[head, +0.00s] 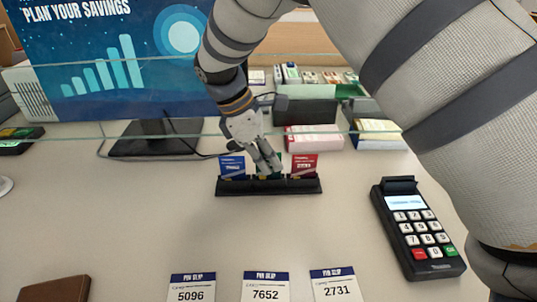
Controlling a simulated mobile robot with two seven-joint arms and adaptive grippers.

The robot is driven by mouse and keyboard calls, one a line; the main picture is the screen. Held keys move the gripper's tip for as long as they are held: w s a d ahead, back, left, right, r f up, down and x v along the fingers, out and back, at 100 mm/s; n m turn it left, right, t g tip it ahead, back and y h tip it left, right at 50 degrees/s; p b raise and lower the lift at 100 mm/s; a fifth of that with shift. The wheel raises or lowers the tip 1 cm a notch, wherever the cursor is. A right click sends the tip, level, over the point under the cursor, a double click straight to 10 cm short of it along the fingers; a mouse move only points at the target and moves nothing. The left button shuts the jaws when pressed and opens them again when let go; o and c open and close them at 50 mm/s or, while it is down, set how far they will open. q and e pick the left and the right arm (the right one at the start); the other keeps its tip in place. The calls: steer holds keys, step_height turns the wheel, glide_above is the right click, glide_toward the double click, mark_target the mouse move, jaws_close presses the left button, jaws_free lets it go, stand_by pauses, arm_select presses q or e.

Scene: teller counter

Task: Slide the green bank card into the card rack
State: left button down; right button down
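The black card rack (269,187) stands on the counter in the middle of the head view. A blue card (232,167) stands upright in its left part and a red card (304,166) in its right part. My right gripper (269,170) reaches down to the middle of the rack, its fingers close together. A small strip of the green bank card (261,177) shows at the fingertips, between the blue and red cards. The fingers hide most of it, so how deep it sits in the rack is unclear. My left gripper is not in view.
A card terminal (419,229) stands at the right. Several PIN slips (265,287) and a brown wallet (55,289) lie at the front edge. A monitor (110,60) and a glass screen stand behind the rack. Counter in front of the rack is clear.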

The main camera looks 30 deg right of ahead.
steer(key=shift+f, duration=0.15)
steer(key=c, duration=1.7)
jaws_free()
